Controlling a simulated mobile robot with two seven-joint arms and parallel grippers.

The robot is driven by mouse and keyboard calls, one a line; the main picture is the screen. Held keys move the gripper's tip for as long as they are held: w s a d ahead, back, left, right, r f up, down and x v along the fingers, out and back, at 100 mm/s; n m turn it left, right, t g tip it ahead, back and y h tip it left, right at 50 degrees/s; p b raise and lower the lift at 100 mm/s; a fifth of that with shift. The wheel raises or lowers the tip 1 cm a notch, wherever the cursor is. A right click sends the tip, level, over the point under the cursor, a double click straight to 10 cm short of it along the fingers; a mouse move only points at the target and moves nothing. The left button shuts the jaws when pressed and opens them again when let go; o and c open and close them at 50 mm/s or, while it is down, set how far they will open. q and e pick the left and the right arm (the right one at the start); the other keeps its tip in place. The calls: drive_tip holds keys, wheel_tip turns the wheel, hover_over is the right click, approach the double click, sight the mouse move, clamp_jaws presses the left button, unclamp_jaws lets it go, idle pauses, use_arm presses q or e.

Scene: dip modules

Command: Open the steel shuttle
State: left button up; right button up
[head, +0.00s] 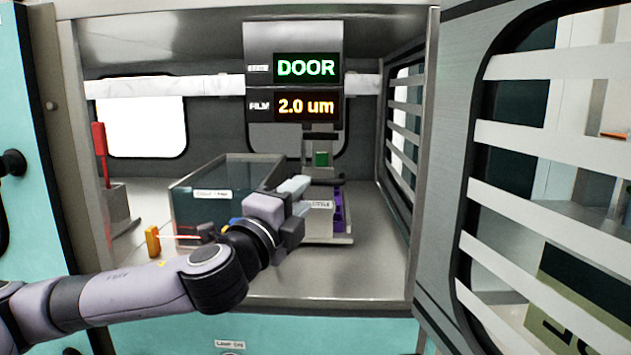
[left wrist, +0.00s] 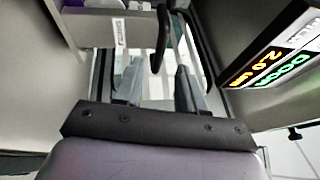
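The steel shuttle appears to be the pale box with a small label (head: 318,222) on the cabinet floor, right of centre in the head view, beside a purple rack (head: 339,210). My left gripper (head: 297,187) reaches in front of it and hides part of it. In the left wrist view the two fingers (left wrist: 158,88) stand apart, with nothing clearly held between them. A labelled box (left wrist: 92,27), apparently the shuttle, lies beyond the fingers at upper left. A black curved bar (left wrist: 163,35) shows just beyond the fingertips. My right gripper is not in view.
A dark glass-sided tank (head: 200,212) stands left of the gripper. A display panel (head: 306,85) reading "DOOR" and "2.0 um" hangs above. A slatted door (head: 440,190) stands open at right.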

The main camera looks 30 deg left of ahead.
sight(314, 184)
use_arm(q)
drive_tip(key=p+x, duration=0.1)
drive_tip(key=x, duration=0.2)
drive_tip(key=shift+w+r, duration=0.15)
drive_tip(key=shift+w, duration=0.15)
drive_tip(key=shift+x, duration=0.9)
clamp_jaws()
